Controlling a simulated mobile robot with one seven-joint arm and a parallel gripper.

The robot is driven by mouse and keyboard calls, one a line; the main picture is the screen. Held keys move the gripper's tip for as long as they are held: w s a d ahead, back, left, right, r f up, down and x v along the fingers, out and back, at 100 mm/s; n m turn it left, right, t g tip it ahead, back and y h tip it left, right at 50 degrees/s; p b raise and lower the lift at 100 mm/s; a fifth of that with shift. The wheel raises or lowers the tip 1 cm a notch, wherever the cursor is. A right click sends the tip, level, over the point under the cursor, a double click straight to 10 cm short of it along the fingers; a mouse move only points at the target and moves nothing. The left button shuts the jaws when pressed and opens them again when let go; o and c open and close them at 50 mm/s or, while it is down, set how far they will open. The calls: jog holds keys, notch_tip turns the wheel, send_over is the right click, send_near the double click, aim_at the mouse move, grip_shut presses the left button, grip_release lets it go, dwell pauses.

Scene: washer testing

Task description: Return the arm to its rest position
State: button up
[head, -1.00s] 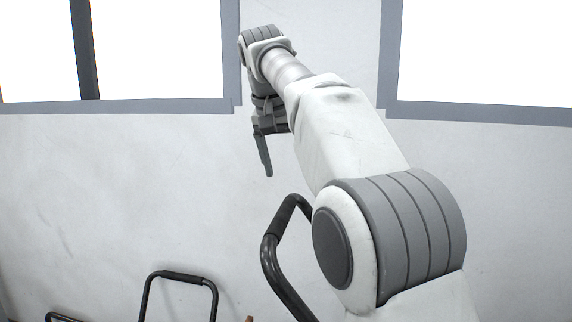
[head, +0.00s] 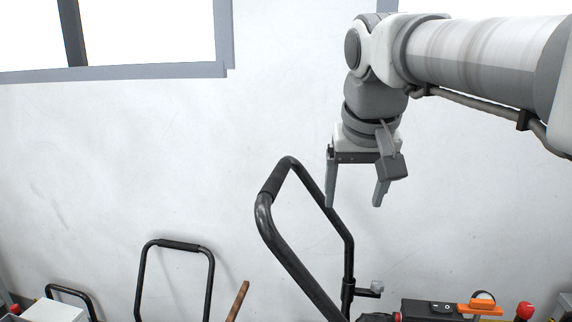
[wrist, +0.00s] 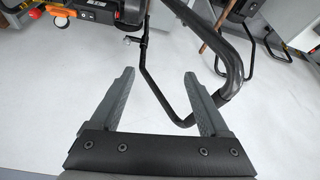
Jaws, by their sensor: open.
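My gripper (head: 354,203) hangs at the end of my arm, fingers pointing down, in the right half of the head view. Its two fingers are apart with nothing between them. It also shows in the wrist view (wrist: 158,82), open and empty, with pale floor and part of a black tube handle (wrist: 218,45) beyond the fingers. In the head view that large black handle (head: 268,220) rises just left of and below the gripper. I cannot tell whether they touch; they look apart.
A smaller black handle (head: 178,246) and a brown wooden stick (head: 238,298) stand lower left. A dark machine with an orange part (head: 480,305) and a red knob (head: 525,311) sits lower right. The white wall (head: 130,170) is behind, with a window (head: 150,35) upper left.

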jog(key=s+d+f+b, duration=0.1)
jog(key=s+f, duration=0.6)
jog(key=f, duration=0.1)
jog(key=s+d+f+b, duration=0.1)
jog(key=s+d+f, duration=0.1)
jog(key=s+f, duration=0.6)
jog(key=shift+d+f+t, duration=0.25)
jog(key=shift+f+t, duration=0.15)
jog(key=shift+f, duration=0.15)
jog(key=shift+s+d, duration=0.1)
jog(key=shift+d, duration=0.05)
